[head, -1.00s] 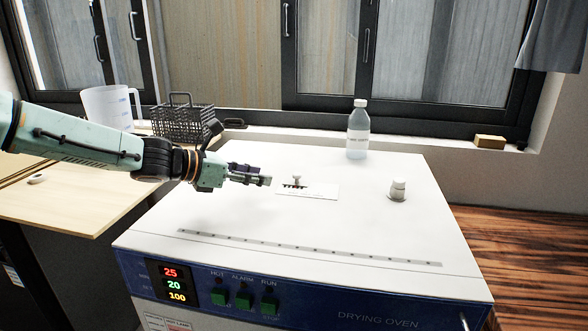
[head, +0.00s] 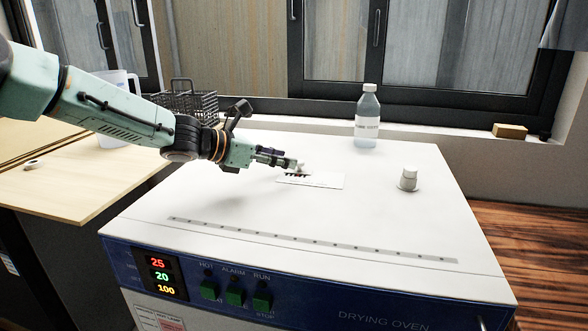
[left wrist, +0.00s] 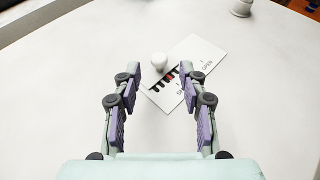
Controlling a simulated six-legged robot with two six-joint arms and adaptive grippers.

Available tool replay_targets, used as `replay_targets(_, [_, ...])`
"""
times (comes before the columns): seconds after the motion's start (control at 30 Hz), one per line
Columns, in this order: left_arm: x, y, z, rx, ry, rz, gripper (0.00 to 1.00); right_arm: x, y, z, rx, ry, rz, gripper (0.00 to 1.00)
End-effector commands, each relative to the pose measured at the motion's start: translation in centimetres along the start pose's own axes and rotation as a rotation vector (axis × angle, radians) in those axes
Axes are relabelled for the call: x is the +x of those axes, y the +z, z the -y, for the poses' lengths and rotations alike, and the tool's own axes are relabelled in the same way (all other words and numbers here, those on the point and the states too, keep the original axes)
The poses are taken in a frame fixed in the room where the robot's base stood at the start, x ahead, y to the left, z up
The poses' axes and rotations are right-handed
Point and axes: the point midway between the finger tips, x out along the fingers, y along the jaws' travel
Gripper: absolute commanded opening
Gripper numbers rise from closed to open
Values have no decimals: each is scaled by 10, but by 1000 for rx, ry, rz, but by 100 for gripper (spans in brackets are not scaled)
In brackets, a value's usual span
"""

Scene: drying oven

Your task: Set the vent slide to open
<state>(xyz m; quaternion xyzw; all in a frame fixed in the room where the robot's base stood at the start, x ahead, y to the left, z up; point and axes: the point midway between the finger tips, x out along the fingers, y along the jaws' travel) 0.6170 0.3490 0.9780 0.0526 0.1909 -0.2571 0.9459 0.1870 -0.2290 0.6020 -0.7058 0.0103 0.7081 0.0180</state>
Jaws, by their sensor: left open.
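The vent slide plate (head: 325,181) is a white label on top of the drying oven (head: 240,205). In the left wrist view the plate (left wrist: 205,50) reads "OPEN" toward its upper right and a partly hidden word starting with "S" nearer me. The slide's white round knob (left wrist: 160,60) stands at the left edge of the slots. My left gripper (head: 295,164) is open, its fingertips close to the knob. In the wrist view the knob lies just beyond and between the fingertips (left wrist: 158,80). My right gripper is not seen.
A clear bottle (head: 367,120) stands at the back. A wire basket (head: 190,105) and a plastic jug are behind my left arm. The front of the oven top is clear.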

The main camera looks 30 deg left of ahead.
Motion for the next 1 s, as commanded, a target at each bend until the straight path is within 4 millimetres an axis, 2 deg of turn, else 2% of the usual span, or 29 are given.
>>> replay_targets(0.1, [17, -3, 1, 4, 0, -2, 42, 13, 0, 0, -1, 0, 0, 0])
replay_targets(0.3, [35, 0, 0, 3, 0, -1, 42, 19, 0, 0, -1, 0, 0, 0])
replay_targets(0.7, [42, 2, -1, 0, 0, 2, 42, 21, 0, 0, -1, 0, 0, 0])
replay_targets(1.0, [41, 2, -1, 0, -1, 1, 19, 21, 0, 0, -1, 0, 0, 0])
